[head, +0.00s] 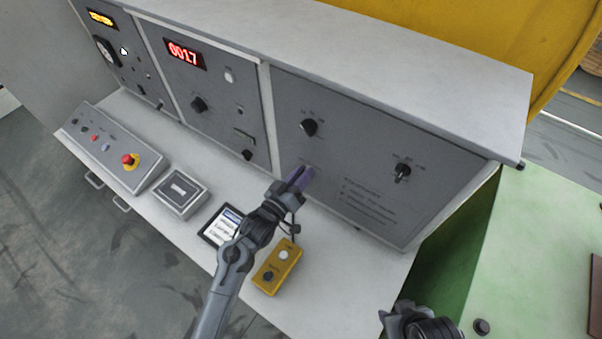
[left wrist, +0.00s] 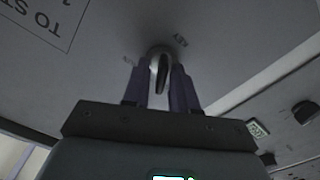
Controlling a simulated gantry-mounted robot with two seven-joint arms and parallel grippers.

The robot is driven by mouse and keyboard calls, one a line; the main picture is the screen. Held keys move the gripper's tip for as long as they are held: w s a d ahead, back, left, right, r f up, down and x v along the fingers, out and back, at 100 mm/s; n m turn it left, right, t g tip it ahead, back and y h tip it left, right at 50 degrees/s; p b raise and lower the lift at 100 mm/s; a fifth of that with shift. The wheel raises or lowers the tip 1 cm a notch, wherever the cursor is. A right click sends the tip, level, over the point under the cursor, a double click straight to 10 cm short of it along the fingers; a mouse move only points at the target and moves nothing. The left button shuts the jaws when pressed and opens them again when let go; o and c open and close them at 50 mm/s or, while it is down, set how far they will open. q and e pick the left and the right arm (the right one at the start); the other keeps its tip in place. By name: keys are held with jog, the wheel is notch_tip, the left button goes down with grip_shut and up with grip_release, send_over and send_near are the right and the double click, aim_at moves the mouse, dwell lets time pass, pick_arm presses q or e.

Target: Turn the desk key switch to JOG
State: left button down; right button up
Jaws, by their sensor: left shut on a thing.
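The key switch is on the right grey panel of the desk (head: 370,150). In the left wrist view a silver, rounded key switch (left wrist: 160,62) with a dark slot sits between my two purple fingers, with small lettering beside it. My left gripper (head: 303,177) reaches up to the lower left of that panel and is shut on the key switch; it also shows in the left wrist view (left wrist: 161,88). In the head view the fingers hide the switch, and its setting cannot be read. My right gripper (head: 408,316) is at the bottom edge, partly cut off, away from the panel.
Rotary knobs (head: 309,127) (head: 402,171) stick out above and right of my left gripper. On the ledge are a yellow button box (head: 277,267), a tablet (head: 221,227), a grey box (head: 181,192) and a console with a red emergency button (head: 128,160). A green surface (head: 555,250) lies right.

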pick_arm(q)
jog(key=m, duration=0.3)
jog(key=shift+s+r+p, duration=0.1)
jog(key=shift+p, duration=0.2)
jog(key=shift+d+m, duration=0.15)
jog(key=shift+m, duration=1.25)
jog(key=c, duration=1.2)
grip_release()
jog(key=shift+c, duration=0.2)
